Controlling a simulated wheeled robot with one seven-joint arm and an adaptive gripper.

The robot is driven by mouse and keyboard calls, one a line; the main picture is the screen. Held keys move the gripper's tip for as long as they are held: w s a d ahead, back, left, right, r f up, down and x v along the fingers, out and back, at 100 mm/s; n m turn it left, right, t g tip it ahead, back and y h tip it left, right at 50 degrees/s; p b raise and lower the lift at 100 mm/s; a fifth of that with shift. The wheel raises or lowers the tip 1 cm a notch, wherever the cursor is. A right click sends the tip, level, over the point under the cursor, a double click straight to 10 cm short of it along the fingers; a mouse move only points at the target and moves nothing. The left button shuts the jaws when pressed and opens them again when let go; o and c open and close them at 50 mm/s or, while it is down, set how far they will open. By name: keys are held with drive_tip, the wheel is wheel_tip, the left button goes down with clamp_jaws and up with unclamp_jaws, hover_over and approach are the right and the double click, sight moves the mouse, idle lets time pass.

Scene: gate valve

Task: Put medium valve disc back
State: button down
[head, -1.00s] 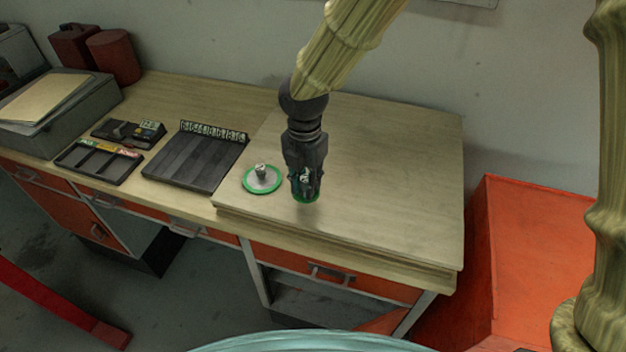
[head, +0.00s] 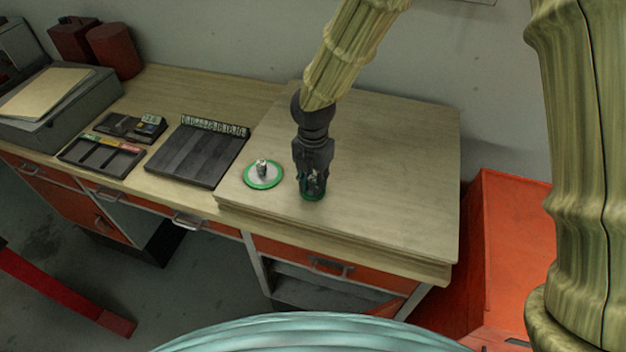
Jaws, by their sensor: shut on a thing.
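My gripper (head: 313,188) points straight down over the raised wooden board (head: 390,190). It is shut on a small green-edged part (head: 312,197), which looks like a valve disc. The fingers hide most of this part, and I cannot tell whether it touches the board. A larger round disc (head: 251,180) with a green rim, a pale face and a metal stub on top lies flat on the board, just left of my gripper and apart from it.
A small black tray (head: 84,162) with red, yellow and green labels and a dark ribbed tray (head: 192,158) with a row of numbers lie to the left. A grey box (head: 60,118) and red canisters (head: 115,52) stand farther left. The board's right half is clear.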

sight(312, 178)
drive_tip(key=shift+f, duration=0.15)
drive_tip(key=c, duration=1.3)
unclamp_jaws()
wheel_tip(312, 178, up, 12)
drive_tip(key=b, duration=0.3)
drive_tip(key=shift+r, duration=0.2)
